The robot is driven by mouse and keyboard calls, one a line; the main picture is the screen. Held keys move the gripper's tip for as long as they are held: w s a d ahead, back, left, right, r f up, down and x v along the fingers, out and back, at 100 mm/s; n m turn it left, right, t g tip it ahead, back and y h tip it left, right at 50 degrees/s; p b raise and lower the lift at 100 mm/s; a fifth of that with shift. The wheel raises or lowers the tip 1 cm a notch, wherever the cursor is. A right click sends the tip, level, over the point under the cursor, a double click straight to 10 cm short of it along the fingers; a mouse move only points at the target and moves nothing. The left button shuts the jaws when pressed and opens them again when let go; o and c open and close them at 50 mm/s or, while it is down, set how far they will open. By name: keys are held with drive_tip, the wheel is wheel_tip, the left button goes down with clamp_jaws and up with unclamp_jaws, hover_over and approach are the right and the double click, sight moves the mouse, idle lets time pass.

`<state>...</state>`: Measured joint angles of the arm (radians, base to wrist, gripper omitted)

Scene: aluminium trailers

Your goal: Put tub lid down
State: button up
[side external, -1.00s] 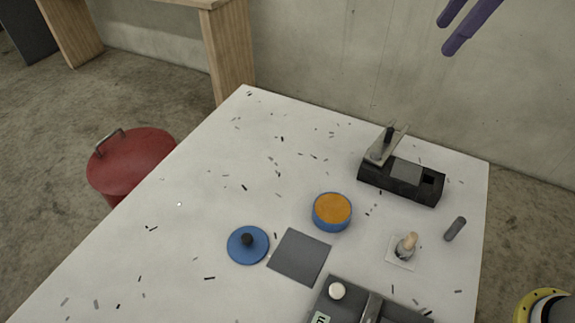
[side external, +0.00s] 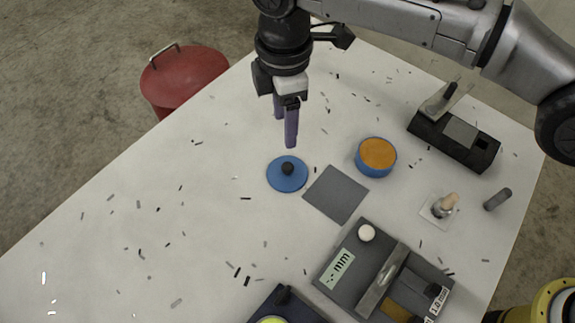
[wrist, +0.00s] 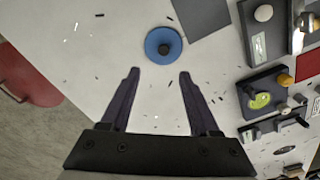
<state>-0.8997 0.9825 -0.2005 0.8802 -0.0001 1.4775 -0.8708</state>
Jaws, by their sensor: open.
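The tub lid (side external: 287,175) is a blue disc with a black knob, lying flat on the white table left of a grey square mat (side external: 336,194). In the wrist view the lid (wrist: 155,48) lies beyond the fingertips, between their lines. The blue tub (side external: 377,156) stands uncovered to the right of the mat, with orange contents showing. My gripper (side external: 285,132) has purple fingers and is above the table, just behind the lid in the side view. In the wrist view the gripper (wrist: 160,75) is open and empty, its fingers apart from the lid.
A black device with a lever (side external: 454,138) stands at the back right. A small brush-like item on a white square (side external: 441,208) and a grey cylinder (side external: 497,199) are at right. A grey gauge box (side external: 340,268) is in front. Dark slivers litter the table. A red bin (side external: 185,78) stands beyond it.

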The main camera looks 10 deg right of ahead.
hover_over(287, 167)
drive_tip(key=f, duration=0.7)
drive_tip(key=shift+w+f, duration=0.2)
drive_tip(key=shift+w, duration=0.2)
drive_tip(key=f, duration=0.4)
drive_tip(key=shift+s, duration=0.35)
drive_tip(key=shift+f, duration=0.6)
clamp_jaws()
